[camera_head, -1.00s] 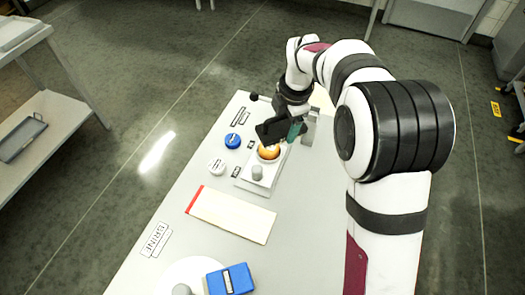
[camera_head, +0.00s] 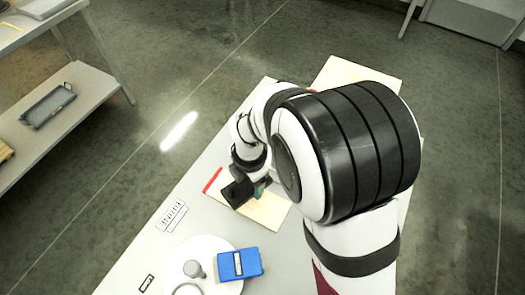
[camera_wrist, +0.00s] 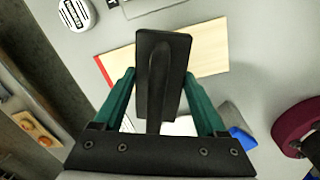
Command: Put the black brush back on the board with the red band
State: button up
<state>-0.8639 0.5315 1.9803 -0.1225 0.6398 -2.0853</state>
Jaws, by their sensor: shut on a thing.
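The black brush (camera_wrist: 170,75) is held between the teal fingers of my gripper (camera_wrist: 160,82) in the wrist view. In the head view the dark brush (camera_head: 236,192) is at my gripper (camera_head: 250,188), over the pale board (camera_head: 272,213). The board has a red band (camera_head: 212,180) along its left end. In the wrist view the board (camera_wrist: 212,55) lies beyond and behind the brush, with its red band (camera_wrist: 103,70) at the left. The brush hides part of the board. I cannot tell whether the brush touches it.
A blue box (camera_head: 240,264) and a white round plate (camera_head: 212,250) with a grey knob (camera_head: 193,268) stand near the front. A label (camera_head: 172,215) lies left of the board. Another pale board (camera_head: 370,78) is behind my arm. A shelf with a tray (camera_head: 47,105) stands at the left.

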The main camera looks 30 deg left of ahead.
aim_at(250, 189)
jog(key=shift+f, duration=1.95)
jog(key=o, duration=1.4)
jog(key=shift+f, duration=0.1)
jog(key=r, duration=0.8)
jog(key=d+r, duration=0.1)
jog(key=r, duration=0.3)
jog(key=shift+s+r, duration=0.15)
jog(key=shift+s, duration=0.05)
jog(key=d+r+m, duration=0.5)
jog(key=d+m, duration=0.8)
jog(key=s+d+r+m, duration=0.1)
jog(key=s+d+m, duration=1)
jog(key=m, duration=1.3)
jog(key=shift+s+d+r+g+y, duration=0.2)
jog(key=shift+d+r+g+y, duration=0.15)
jog(key=shift+d, duration=0.25)
